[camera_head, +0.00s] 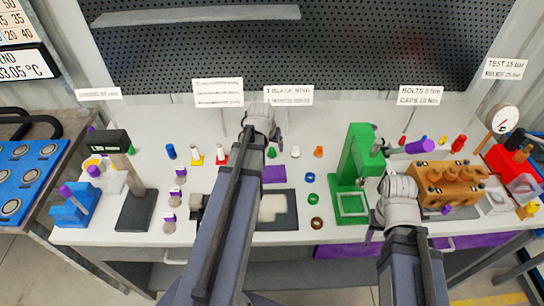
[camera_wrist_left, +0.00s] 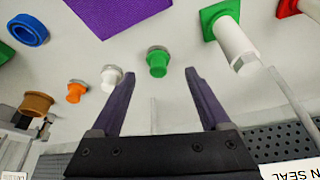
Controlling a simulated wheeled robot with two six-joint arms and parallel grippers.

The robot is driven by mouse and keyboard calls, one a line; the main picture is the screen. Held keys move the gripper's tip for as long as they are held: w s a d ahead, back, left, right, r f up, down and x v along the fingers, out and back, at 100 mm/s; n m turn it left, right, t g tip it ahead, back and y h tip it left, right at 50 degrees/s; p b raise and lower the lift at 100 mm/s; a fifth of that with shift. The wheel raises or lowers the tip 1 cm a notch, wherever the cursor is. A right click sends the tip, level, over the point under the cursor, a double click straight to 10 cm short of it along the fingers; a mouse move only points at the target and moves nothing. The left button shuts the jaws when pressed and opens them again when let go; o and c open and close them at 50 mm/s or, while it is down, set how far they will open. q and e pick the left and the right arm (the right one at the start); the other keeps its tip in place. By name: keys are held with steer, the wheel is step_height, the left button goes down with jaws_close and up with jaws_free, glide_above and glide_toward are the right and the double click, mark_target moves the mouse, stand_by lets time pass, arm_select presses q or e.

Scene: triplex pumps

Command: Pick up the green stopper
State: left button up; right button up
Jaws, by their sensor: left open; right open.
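The green stopper (camera_head: 271,153) stands upright on the white bench top, just right of my left wrist in the head view. In the left wrist view the green stopper (camera_wrist_left: 158,61) appears between and just beyond the fingertips of my left gripper (camera_wrist_left: 160,74). The left gripper is open and empty, its two dark fingers spread on either side of the stopper's line; I see no contact. In the head view its fingers are mostly hidden by my own wrist.
Beside it stand a white stopper (camera_wrist_left: 111,76) and an orange stopper (camera_wrist_left: 75,91). On the other side is a white shaft with a green base (camera_wrist_left: 228,34). A purple square (camera_wrist_left: 118,8) lies close by. The green press (camera_head: 356,160) and orange pump block (camera_head: 447,181) stand to the right.

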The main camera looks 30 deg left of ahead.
mark_target(272, 149)
arm_select(q)
steer(key=b+x, duration=0.2)
steer(key=x, duration=0.1)
steer(key=shift+d+f, duration=0.1)
steer(key=shift+f, duration=0.15)
steer(key=shift+r, duration=0.1)
jaws_close()
stand_by(0.4)
